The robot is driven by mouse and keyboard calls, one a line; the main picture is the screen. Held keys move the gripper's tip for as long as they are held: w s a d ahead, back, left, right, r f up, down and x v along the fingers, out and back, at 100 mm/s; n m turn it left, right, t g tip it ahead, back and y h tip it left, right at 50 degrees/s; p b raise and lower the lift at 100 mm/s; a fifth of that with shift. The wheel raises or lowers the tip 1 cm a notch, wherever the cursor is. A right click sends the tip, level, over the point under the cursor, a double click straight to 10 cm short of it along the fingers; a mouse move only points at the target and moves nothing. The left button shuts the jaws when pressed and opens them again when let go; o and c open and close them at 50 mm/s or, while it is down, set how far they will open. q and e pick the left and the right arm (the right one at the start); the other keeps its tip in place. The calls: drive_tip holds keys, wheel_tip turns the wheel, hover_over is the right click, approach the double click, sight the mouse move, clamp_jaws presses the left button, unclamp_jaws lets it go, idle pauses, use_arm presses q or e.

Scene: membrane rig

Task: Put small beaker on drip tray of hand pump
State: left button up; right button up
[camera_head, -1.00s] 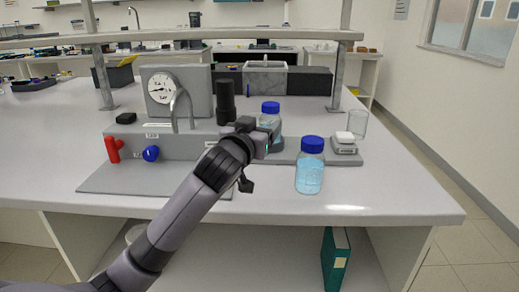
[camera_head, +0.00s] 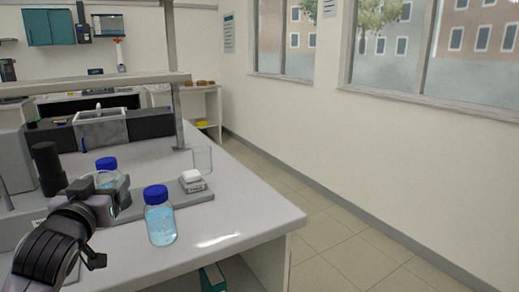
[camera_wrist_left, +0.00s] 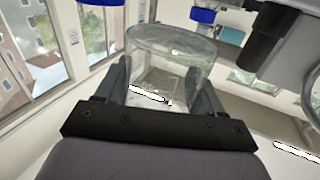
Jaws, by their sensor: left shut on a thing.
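My left gripper (camera_head: 118,203) is over the near side of the bench, left of the front blue-capped bottle. In the left wrist view its two fingers (camera_wrist_left: 165,92) are shut on the small beaker (camera_wrist_left: 165,50), a clear glass vessel whose rim faces the camera's top. In the head view the beaker is hidden or lost behind the gripper. I cannot make out the hand pump's drip tray in either view now. A curved metal spout (camera_wrist_left: 308,92) shows at the right edge of the wrist view. My right gripper is not in view.
A blue-capped bottle (camera_head: 160,220) stands right of my gripper, another (camera_head: 107,170) behind it. A small scale (camera_head: 192,182) and another glass beaker (camera_head: 203,159) stand further right. A black cylinder (camera_head: 49,167) is at left. The bench's right front corner is clear.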

use_arm(q)
drive_tip(key=s+d+f+h+p, duration=0.1)
drive_tip(key=s+d+f, duration=0.4)
drive_tip(key=s+f, duration=0.2)
drive_tip(key=s+d+f+m+h+p, duration=0.1)
drive_tip(key=s+d+f, duration=0.4)
drive_tip(key=s+f, duration=0.2)
drive_tip(key=shift+s+f+m+h+p, duration=0.2)
drive_tip(key=shift+f+m+h+p, duration=0.1)
drive_tip(key=shift+f+h, duration=0.15)
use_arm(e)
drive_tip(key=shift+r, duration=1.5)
